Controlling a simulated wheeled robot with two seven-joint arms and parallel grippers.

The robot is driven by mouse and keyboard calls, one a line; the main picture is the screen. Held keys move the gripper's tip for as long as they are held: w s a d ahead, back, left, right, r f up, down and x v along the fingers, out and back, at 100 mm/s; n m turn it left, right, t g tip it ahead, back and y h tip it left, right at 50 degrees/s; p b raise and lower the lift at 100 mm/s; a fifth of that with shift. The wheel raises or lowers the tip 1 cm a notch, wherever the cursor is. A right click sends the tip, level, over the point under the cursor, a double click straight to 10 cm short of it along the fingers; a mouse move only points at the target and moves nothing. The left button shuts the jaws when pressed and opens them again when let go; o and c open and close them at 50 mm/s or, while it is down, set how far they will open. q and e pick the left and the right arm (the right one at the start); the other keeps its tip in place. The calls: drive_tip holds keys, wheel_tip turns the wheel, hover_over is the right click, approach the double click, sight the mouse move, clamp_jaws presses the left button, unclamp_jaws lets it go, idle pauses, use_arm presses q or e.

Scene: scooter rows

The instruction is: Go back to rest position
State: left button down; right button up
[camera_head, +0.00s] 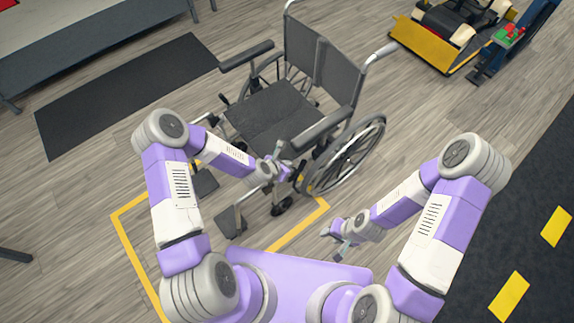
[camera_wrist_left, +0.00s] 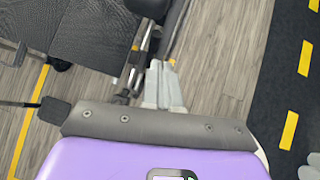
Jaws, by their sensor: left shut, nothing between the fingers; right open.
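My left gripper (camera_head: 284,163) is shut and empty, in front of the wheelchair's seat and near its armrest in the head view. Its closed fingers (camera_wrist_left: 161,70) show side by side in the left wrist view, with floor and wheelchair parts beyond them. I cannot tell whether it touches the chair. My right gripper (camera_head: 340,241) is open and empty, low over the floor to the right of the yellow line. Both my arms are bent and reach forward.
A black wheelchair (camera_head: 268,113) stands close ahead; its seat shows in the left wrist view (camera_wrist_left: 85,38). Yellow floor tape (camera_head: 135,262) runs around its front. A dark mat (camera_head: 125,90) lies left. A yellow-fronted cart (camera_head: 432,43) stands back right. Wooden floor right of the wheelchair is clear.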

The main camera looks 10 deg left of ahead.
idle(0.4)
use_arm(q)
drive_tip(key=s+f+m+g, duration=0.1)
drive_tip(key=s+m+g, duration=0.5)
drive_tip(key=s+m, duration=1.6)
drive_tip(key=m, duration=0.5)
drive_tip(key=shift+a+f+g, duration=0.25)
drive_tip(key=shift+g, duration=0.15)
